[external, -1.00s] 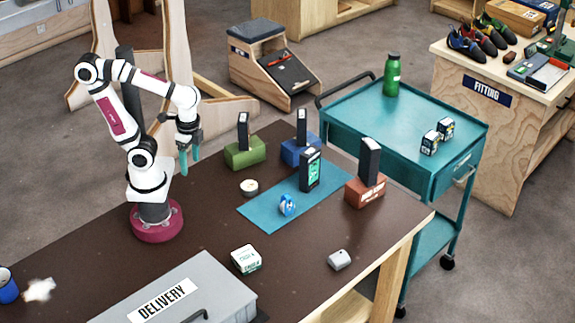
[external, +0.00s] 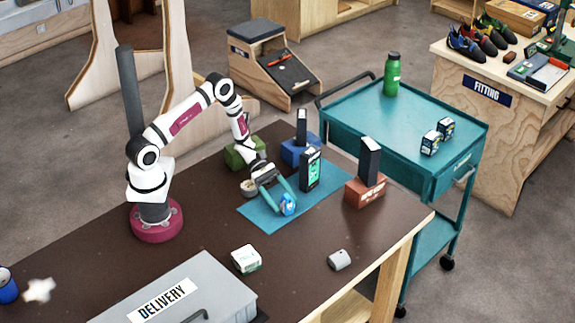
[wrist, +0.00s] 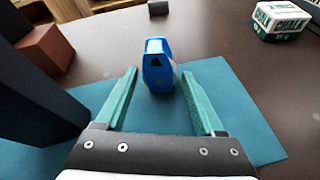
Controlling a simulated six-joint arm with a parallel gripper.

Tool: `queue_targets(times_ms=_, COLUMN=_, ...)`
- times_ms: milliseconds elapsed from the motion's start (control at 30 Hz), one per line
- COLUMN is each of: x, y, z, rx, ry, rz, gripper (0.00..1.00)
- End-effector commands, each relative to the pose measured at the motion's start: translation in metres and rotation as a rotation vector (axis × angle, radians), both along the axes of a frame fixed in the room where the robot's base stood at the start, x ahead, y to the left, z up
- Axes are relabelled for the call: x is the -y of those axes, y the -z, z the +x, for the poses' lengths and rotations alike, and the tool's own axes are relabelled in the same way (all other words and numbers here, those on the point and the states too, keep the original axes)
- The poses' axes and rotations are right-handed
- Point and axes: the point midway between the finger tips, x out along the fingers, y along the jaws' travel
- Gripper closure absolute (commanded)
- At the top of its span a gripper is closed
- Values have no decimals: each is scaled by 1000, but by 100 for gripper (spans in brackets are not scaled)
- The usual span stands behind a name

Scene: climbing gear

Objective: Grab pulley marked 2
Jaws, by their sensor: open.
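A blue pulley (external: 288,205) stands on the teal mat (external: 318,200). In the wrist view the pulley (wrist: 157,62) is upright, seen nearly edge-on, just ahead of and centred between my fingertips. No number can be read on it. My gripper (external: 282,206) is open and empty, reaching low over the mat, its teal fingers pointing at the pulley. In the wrist view the gripper (wrist: 160,76) has one finger on each side of the line to the pulley. I cannot tell whether either finger touches it.
A chalk box (external: 246,259) and grey object (external: 339,260) lie in front; a DELIVERY case (external: 215,283) is front left.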

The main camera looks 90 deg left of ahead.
Motion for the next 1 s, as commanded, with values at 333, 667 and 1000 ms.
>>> queue_targets(times_ms=333, x=22, y=9, z=17, rx=1, ry=3, rz=2, gripper=30)
queue_targets(times_ms=667, x=22, y=9, z=17, rx=1, ry=3, rz=2, gripper=80)
queue_targets(times_ms=1000, x=22, y=8, z=17, rx=1, ry=4, rz=2, gripper=100)
